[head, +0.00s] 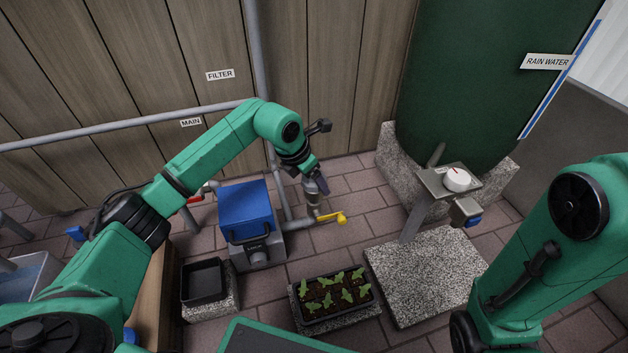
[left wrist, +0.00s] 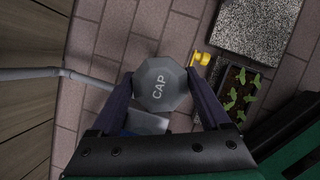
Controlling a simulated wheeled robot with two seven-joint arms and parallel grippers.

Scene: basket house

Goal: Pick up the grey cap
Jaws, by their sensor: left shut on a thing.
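The grey cap (left wrist: 159,84) is an eight-sided disc marked "CAP", seen face-on in the left wrist view. My left gripper (left wrist: 160,95) has one dark finger on each side of it and is shut on it. In the head view my left gripper (head: 318,183) is at the top of a short metal pipe fitting (head: 313,202), and its fingers mostly hide the cap. I cannot tell whether the cap is seated on the fitting or clear of it. My right arm shows at the right, but its gripper is out of view.
A yellow valve handle (head: 341,218) is beside the fitting. A blue-lidded box (head: 246,205) stands to the left. A seedling tray (head: 316,309) and a stone slab (head: 428,276) are in front. The green rain water tank (head: 490,80) stands behind a post with a white knob (head: 456,179).

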